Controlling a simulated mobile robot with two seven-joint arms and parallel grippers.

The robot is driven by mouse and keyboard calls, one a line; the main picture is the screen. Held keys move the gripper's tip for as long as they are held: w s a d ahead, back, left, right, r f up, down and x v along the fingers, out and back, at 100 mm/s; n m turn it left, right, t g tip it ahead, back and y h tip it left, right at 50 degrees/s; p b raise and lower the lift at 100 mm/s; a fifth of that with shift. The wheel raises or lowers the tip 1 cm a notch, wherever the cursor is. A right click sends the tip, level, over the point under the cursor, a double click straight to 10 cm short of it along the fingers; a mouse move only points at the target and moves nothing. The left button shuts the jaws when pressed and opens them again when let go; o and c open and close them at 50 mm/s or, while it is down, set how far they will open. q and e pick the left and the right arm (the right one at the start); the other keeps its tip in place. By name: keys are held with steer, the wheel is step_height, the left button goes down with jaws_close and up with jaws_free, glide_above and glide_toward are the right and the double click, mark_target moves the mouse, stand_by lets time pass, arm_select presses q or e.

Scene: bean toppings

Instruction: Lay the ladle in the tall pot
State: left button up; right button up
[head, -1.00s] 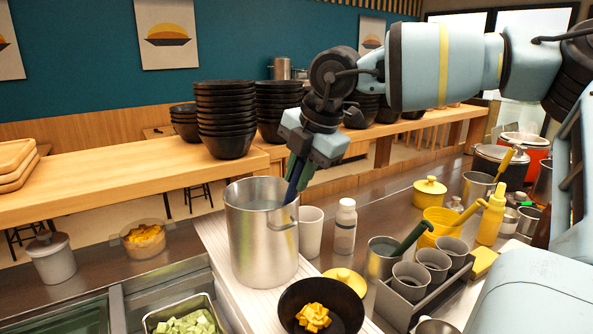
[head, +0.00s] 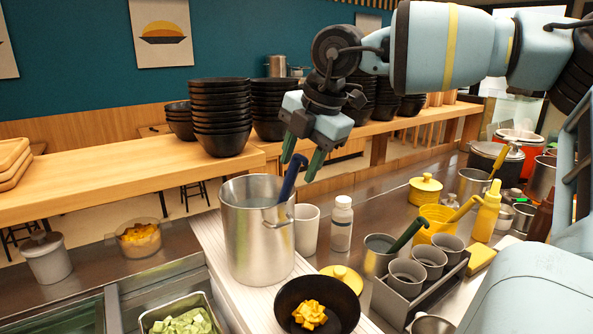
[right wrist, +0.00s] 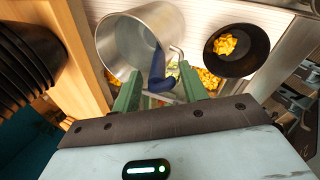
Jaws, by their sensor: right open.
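The tall pot (head: 256,235) is a steel cylinder on the white ribbed counter strip, and it also shows in the right wrist view (right wrist: 120,50). The ladle (head: 291,176) has a dark blue handle that leans out over the pot's right rim; its lower end is inside the pot and hidden in the head view. The blue handle also shows in the right wrist view (right wrist: 168,84). My right gripper (head: 301,170) is open and empty just above the handle's top, with green fingers on either side in the right wrist view (right wrist: 160,88). My left gripper is not in view.
A black bowl of yellow cubes (head: 290,295) stands in front of the pot. A white cup (head: 307,229) and a white-capped bottle (head: 341,224) stand to its right. A rack of grey cups (head: 410,285) is further right. Stacked black bowls (head: 220,118) stand on the wooden counter behind.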

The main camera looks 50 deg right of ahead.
steer(key=v, duration=0.5)
steer(key=shift+f, duration=0.15)
stand_by(0.5)
